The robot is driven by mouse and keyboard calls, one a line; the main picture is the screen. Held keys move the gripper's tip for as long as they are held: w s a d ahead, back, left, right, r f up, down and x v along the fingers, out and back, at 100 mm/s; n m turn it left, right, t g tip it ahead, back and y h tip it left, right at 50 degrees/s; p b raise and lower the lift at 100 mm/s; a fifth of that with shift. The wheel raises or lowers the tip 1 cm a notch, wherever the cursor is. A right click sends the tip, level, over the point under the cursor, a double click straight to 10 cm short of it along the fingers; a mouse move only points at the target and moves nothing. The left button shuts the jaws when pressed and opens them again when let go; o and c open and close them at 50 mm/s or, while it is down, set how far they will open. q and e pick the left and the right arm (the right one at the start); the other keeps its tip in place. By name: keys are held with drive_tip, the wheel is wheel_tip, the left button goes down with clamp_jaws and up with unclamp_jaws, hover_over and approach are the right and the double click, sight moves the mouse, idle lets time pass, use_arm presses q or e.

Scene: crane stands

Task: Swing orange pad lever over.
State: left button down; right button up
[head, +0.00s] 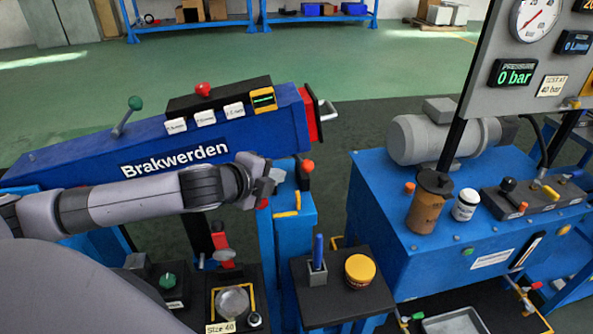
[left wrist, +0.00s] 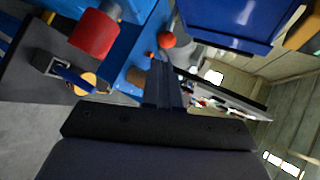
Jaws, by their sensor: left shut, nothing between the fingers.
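A lever with an orange knob (head: 306,166) stands upright on a black base at the blue post, just right of my left gripper. What looks like the same orange ball shows in the left wrist view (left wrist: 166,40), just beyond the fingertips. My left gripper (head: 270,182) reaches in from the left over the blue post. Its fingers are closed together and empty in the left wrist view (left wrist: 165,80). I cannot tell whether they touch the lever. A red part (head: 264,203) shows partly hidden under the gripper. My right gripper is not in view.
The blue Brakwerden beam (head: 240,137) lies behind my left arm. A black stand (head: 335,299) holds a blue pen and a yellow-lidded jar (head: 360,270). A blue bench (head: 400,215) with a motor stands to the right. A red cylinder (left wrist: 92,33) is near the fingers.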

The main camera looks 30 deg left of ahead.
sight(306, 167)
use_arm(q)
drive_tip(key=x, duration=0.9)
drive_tip(key=shift+d, duration=0.1)
drive_tip(key=shift+w, duration=0.15)
drive_tip(key=shift+w+d+r+n+y+p, duration=0.15)
drive_tip(key=shift+w+d+n+y+p, duration=0.15)
drive_tip(key=shift+w+n+y, duration=0.1)
drive_tip(key=shift+w+d+n+y, duration=0.1)
drive_tip(key=shift+w+n+y, duration=0.2)
drive_tip(key=shift+w+n, duration=0.1)
drive_tip(key=shift+p, duration=0.3)
